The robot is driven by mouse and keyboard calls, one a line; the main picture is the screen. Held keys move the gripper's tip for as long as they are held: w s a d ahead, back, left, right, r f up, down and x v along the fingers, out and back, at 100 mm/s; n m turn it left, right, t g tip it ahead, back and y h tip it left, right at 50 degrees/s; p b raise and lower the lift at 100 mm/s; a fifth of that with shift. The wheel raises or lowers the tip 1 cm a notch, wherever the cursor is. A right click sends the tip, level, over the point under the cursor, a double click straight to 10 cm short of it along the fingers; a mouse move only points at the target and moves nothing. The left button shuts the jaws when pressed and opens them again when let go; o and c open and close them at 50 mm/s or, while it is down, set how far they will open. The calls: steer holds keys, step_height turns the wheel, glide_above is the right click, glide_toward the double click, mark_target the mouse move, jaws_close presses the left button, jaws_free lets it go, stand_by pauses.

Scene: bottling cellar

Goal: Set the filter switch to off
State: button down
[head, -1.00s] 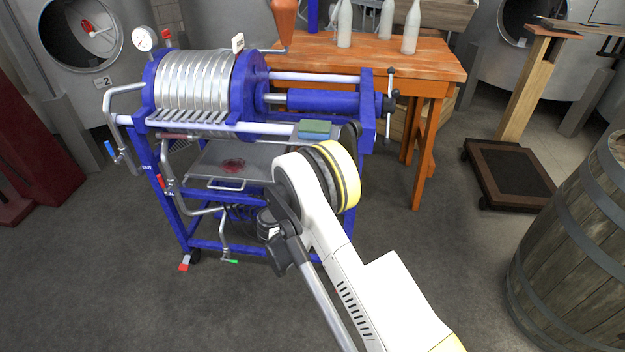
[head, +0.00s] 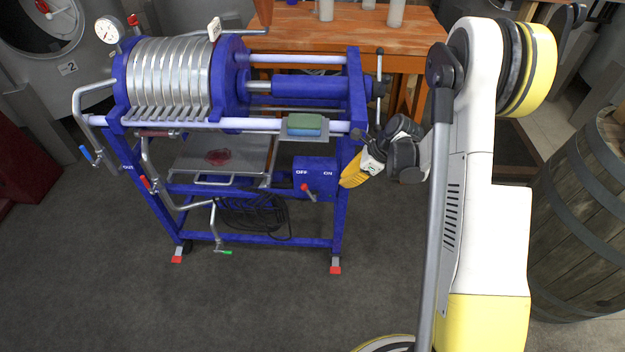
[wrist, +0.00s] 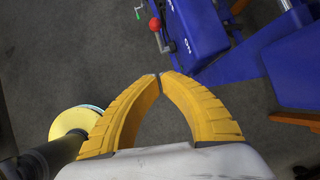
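The switch box (head: 318,182) is a blue box low on the right of the blue press frame, marked OFF at left and ON at right. Its red-knobbed lever (head: 305,187) leans up-left, with the knob below the OFF word. In the wrist view, the red knob (wrist: 154,24) and its metal stem show above the fingers, beside the lettered box (wrist: 200,24). My gripper (head: 346,183) has yellow fingers just right of the box, pointing down-left. In the wrist view, its fingertips (wrist: 160,76) meet with nothing between them, apart from the lever.
The filter press (head: 185,80) with its metal plates stands above the box. A green-and-blue sponge (head: 305,125) lies on a ledge over it. Black hose (head: 250,212) hangs at left. An orange table (head: 420,30) stands behind, a barrel (head: 585,220) at right. Floor in front is clear.

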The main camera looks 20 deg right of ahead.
steer(key=r, duration=0.1)
steer(key=b, duration=0.6)
glide_toward(314, 191)
steer(key=s+a+f, duration=0.2)
steer(key=a+f, duration=0.2)
steer(key=shift+w+a+y, duration=0.3)
steer(key=shift+w+a, duration=0.2)
steer(key=shift+a, duration=0.1)
